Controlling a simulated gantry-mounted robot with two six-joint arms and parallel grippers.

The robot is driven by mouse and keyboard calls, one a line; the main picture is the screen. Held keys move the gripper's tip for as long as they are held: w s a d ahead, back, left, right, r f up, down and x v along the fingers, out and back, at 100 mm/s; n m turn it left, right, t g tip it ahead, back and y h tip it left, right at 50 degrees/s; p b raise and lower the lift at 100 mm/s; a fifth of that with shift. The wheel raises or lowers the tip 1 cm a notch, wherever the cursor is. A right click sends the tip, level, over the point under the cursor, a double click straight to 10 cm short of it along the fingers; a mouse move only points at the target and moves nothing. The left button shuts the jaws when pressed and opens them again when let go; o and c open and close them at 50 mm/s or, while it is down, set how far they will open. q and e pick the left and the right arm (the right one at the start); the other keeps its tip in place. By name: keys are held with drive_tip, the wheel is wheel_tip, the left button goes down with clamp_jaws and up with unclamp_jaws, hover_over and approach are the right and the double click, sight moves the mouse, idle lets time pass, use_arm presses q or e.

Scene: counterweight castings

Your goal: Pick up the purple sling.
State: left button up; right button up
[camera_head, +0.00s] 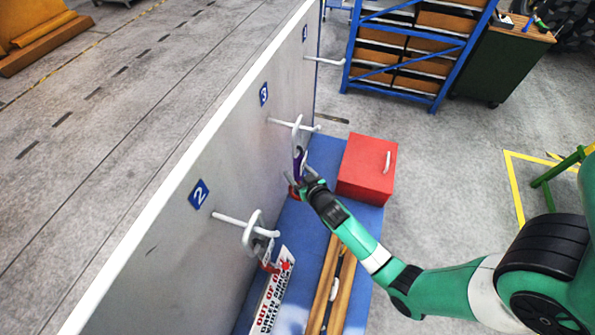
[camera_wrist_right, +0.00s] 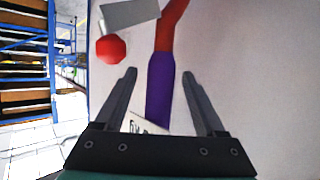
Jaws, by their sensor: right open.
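The purple sling (camera_head: 298,163) hangs close to the grey panel, below the white hook on the peg by the number 3. In the right wrist view the purple sling (camera_wrist_right: 160,90) is a band running up between the two fingers, with a red-orange part (camera_wrist_right: 171,25) beyond it. My right gripper (camera_head: 298,182) is at the lower part of the sling, from the right side. In the right wrist view the right gripper (camera_wrist_right: 158,75) is open, its fingers on either side of the purple band with gaps. My left gripper is not in view.
The grey panel (camera_head: 170,240) carries another peg with a white hook (camera_head: 258,235) near the number 2. A red box (camera_head: 367,170) stands right of my gripper on the blue base (camera_head: 370,215). A lettered sign (camera_head: 272,295) and wooden beams (camera_head: 322,285) lie nearer.

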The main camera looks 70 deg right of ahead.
clamp_jaws()
idle(1.2)
drive_tip(key=shift+r, duration=0.15)
